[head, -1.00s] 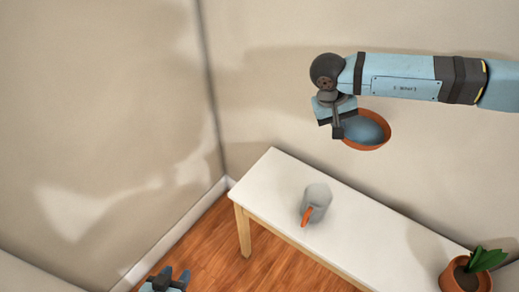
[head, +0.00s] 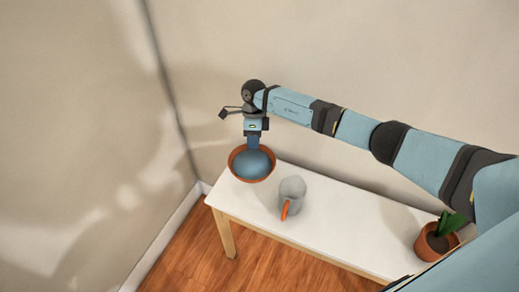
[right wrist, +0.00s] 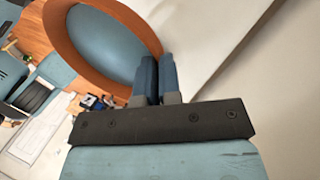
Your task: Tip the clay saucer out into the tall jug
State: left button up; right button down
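The clay saucer (head: 251,180) is a round orange-brown dish with a smooth blue-grey inside; I cannot tell whether that is its contents. My right gripper (head: 253,146) is shut on its rim. In the right wrist view the two fingers (right wrist: 157,80) are close together at the saucer's edge (right wrist: 140,28). The saucer shows over the left end of the table, left of the jug; its height is unclear. The tall jug (head: 292,188) is grey with an orange handle and stands upright on the table. My left gripper is not seen in the head view.
The white table (head: 345,222) runs along the wall, mostly bare. A potted plant (head: 436,240) stands at its right end. Walls close off the back and left. Wooden floor (head: 185,255) lies in front.

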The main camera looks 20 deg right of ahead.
aim_at(263, 150)
jog(key=f+m, duration=0.1)
jog(key=s+d+f+m, duration=0.1)
jog(key=f+m+y, duration=0.1)
jog(key=f, duration=0.1)
jog(key=shift+s+d+m+t, duration=0.15)
jog(key=shift+d+m+t, duration=0.15)
jog(key=shift+t, duration=0.1)
jog(key=shift+s+d+r+t+y, duration=0.25)
jog(key=shift+d+t+y, duration=0.05)
jog(key=shift+s+d+r, duration=0.1)
jog(key=shift+s+r, duration=0.05)
jog(key=shift+s, duration=0.05)
jog(key=shift+w, duration=0.1)
